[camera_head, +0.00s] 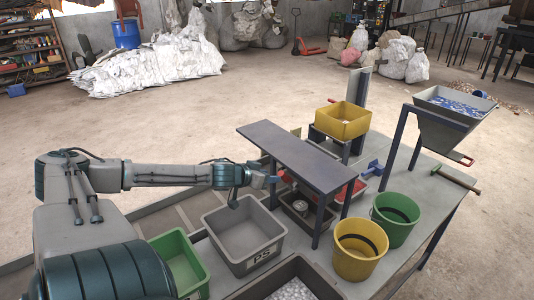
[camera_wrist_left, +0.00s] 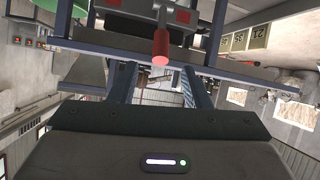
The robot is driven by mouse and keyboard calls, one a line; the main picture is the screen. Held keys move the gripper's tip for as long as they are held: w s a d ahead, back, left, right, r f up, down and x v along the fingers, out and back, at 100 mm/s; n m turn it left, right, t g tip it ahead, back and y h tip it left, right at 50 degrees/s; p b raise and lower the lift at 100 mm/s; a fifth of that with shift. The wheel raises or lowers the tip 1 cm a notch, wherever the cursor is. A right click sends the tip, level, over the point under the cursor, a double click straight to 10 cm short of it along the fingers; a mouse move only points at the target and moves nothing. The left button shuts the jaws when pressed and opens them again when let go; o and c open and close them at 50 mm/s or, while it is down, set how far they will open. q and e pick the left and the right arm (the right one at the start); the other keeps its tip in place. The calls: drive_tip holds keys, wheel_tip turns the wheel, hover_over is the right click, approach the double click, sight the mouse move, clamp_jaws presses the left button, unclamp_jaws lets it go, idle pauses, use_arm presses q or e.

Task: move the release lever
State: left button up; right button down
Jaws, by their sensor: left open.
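A lever with a red cylindrical grip (camera_wrist_left: 160,48) shows in the left wrist view, standing out from a grey part under a metal frame. Its round end points toward my left gripper (camera_wrist_left: 160,82), whose two fingers are spread apart with the grip ahead of the gap between them. The fingers do not close on it. In the head view my left gripper (camera_head: 271,179) is at the left side of the dark raised bench (camera_head: 305,155). The lever is hard to make out there. My right gripper is not in view.
A grey bin (camera_head: 243,230) and a green bin (camera_head: 180,262) stand below my left arm. A yellow bucket (camera_head: 360,248) and a green bucket (camera_head: 395,218) stand at the right. A yellow tub (camera_head: 343,121) and a hopper (camera_head: 440,125) are farther back.

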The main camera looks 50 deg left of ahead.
use_arm(q)
drive_tip(key=shift+a+f+m, duration=0.1)
drive_tip(key=shift+f+m, duration=0.1)
drive_tip(key=shift+m, duration=0.1)
drive_tip(key=c, duration=0.5)
drive_tip(key=s+f+m, duration=0.1)
drive_tip(key=m, duration=0.1)
drive_tip(key=m+y, duration=0.1)
drive_tip(key=m, duration=0.2)
drive_tip(key=s+a+f+m, duration=0.1)
drive_tip(key=m, duration=0.2)
drive_tip(key=shift+s+a+f, duration=0.1)
drive_tip(key=shift+s+f, duration=0.2)
clamp_jaws()
drive_tip(key=s+f+m, duration=0.1)
drive_tip(key=s+m, duration=0.1)
drive_tip(key=m, duration=0.6)
drive_tip(key=m+t+b, duration=0.3)
drive_tip(key=m+b, duration=1)
drive_tip(key=m, duration=0.6)
approach(287, 181)
drive_tip(key=shift+h, duration=0.3)
drive_tip(key=shift+w+a+f, duration=0.3)
drive_tip(key=shift+w, duration=0.5)
drive_tip(key=shift+w+a+f, duration=0.25)
drive_tip(key=shift+w+a, duration=0.05)
drive_tip(key=shift+w, duration=0.45)
drive_tip(key=shift+w+a+f, duration=0.3)
drive_tip(key=shift+w, duration=0.5)
